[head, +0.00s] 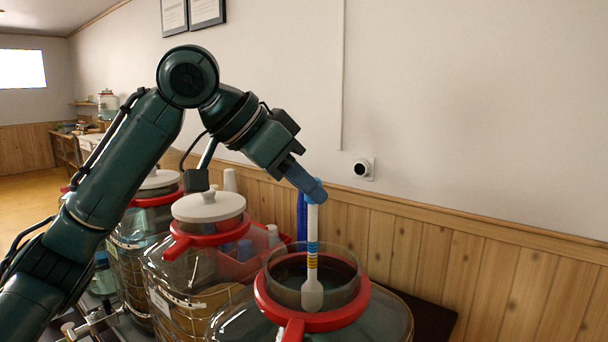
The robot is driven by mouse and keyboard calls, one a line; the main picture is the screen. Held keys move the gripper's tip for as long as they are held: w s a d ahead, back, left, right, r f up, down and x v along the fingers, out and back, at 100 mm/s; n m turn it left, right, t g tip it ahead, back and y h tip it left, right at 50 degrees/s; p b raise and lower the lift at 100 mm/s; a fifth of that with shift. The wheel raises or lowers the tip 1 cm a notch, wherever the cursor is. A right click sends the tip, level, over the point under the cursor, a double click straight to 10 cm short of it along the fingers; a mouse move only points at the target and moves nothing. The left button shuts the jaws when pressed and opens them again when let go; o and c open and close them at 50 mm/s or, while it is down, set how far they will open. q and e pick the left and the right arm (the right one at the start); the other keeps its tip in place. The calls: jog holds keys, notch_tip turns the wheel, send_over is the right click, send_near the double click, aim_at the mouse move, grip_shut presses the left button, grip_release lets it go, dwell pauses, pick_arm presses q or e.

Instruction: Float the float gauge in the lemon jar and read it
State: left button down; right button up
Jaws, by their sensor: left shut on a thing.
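My left gripper (311,194) is shut on the top of the float gauge (312,250). The gauge is a white upright stem with blue and yellow bands and a wider white bulb at its lower end. It hangs over the open mouth of the front glass jar (381,321), which has a red collar. The bulb shows in front of or within the jar's rim; I cannot tell how deep it is. No label shows on this jar, so I cannot tell whether it is the lemon jar. My right gripper is not in view.
Behind to the left stands a glass jar with a white lid (208,206) and red collar, and another lidded jar (158,180) beyond it. A red tray (238,268) with cups sits behind them. The wood-panelled wall (480,270) is close behind.

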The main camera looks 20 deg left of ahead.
aim_at(308, 242)
pick_arm(q)
jog(key=shift+f+b, duration=1.35)
jog(key=shift+f, duration=1.5)
jog(key=shift+f+b, duration=0.55)
jog(key=shift+f, duration=0.65)
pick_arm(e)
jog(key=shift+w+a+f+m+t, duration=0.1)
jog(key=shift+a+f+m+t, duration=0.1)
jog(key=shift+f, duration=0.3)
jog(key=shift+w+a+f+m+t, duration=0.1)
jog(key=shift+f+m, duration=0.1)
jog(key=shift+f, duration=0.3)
